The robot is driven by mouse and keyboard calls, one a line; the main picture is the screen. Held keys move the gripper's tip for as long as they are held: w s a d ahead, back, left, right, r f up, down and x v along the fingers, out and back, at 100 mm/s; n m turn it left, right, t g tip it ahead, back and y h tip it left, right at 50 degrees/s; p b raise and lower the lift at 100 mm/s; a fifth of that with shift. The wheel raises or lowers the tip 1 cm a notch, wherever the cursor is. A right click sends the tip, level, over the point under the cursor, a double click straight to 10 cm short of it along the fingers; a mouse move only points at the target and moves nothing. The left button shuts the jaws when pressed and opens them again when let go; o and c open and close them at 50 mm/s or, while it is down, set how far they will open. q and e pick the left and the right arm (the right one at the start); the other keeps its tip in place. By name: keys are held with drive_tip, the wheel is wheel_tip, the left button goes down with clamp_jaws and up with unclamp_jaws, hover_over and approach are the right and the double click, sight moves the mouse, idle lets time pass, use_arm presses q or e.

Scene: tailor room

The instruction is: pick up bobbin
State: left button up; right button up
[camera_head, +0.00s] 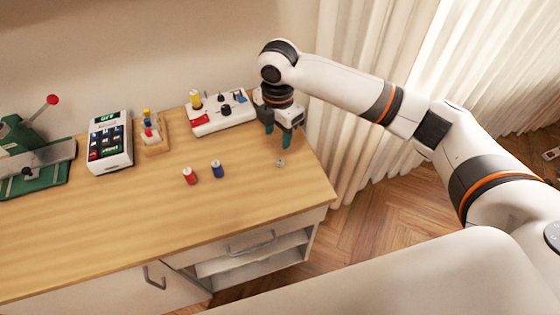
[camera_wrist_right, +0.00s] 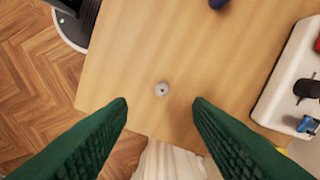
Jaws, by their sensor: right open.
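The bobbin (camera_head: 280,163) is a small grey-silver disc with a dark centre hole, lying near the right end of the wooden table. In the right wrist view the bobbin (camera_wrist_right: 162,89) lies on the wood, just beyond the gap between the fingertips. My right gripper (camera_head: 278,142) points down above the table, a little behind the bobbin. Its green fingers (camera_wrist_right: 160,105) are spread wide with nothing between them. My left gripper is in neither view.
A red spool (camera_head: 190,176) and a blue spool (camera_head: 217,169) stand left of the bobbin. A white machine (camera_head: 222,118) with coloured parts stands behind them. Further left are a small wooden rack (camera_head: 155,149), a keypad device (camera_head: 110,145) and a green tool (camera_head: 40,182). The table's front is clear.

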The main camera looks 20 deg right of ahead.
hover_over(280, 158)
drive_tip(key=s, duration=0.1)
drive_tip(key=f, duration=0.4)
drive_tip(key=f+p, duration=0.1)
drive_tip(key=f, duration=0.1)
drive_tip(key=shift+s+a+f, duration=0.2)
drive_tip(key=shift+a+f, duration=0.1)
drive_tip(key=f, duration=0.5)
drive_tip(key=shift+w+d+p, duration=0.15)
drive_tip(key=shift+w+p, duration=0.15)
drive_tip(key=shift+p, duration=0.1)
drive_tip(key=shift+c, duration=0.4)
clamp_jaws()
